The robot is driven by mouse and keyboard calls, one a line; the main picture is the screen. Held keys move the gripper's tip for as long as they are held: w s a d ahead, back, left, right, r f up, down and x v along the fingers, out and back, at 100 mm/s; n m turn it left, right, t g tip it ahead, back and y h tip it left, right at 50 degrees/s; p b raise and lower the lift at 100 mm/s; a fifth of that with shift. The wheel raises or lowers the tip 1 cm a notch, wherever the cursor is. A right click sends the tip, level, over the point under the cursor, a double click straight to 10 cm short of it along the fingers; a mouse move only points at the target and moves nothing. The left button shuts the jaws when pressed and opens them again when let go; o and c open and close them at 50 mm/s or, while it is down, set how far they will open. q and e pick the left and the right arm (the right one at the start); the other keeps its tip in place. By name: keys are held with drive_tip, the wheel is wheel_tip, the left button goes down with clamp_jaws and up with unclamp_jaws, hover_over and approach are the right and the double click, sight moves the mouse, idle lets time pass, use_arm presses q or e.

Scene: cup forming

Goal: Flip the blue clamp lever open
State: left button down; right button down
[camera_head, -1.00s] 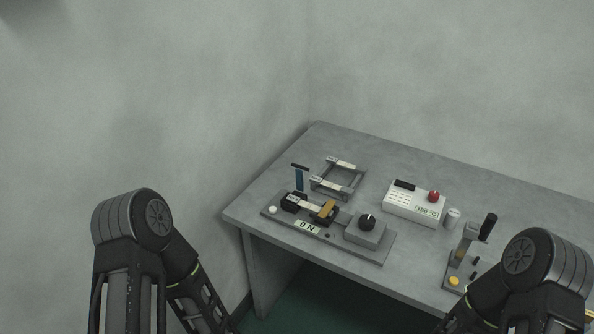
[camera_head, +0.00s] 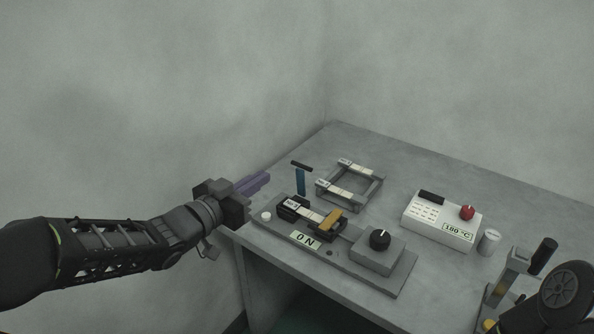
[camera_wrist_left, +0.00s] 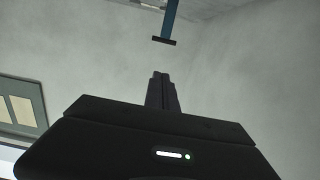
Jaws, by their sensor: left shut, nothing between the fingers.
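My right gripper is not visible; only a part of the right arm shows at the bottom right.
The grey table (camera_head: 400,160) holds a frame (camera_head: 378,184) behind the fixture. A white control box (camera_head: 440,222) reading 180 °C, a small cylinder (camera_head: 489,241) and a black-handled device (camera_head: 513,268) stand to the right. A wall is close behind on the left.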

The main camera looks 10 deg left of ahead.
use_arm(q)
hover_over(302, 180)
drive_tip(key=s+a, duration=0.2)
drive_tip(key=shift+f, duration=2.05)
drive_tip(key=shift+s+d, duration=0.15)
drive_tip(key=shift+s, duration=0.05)
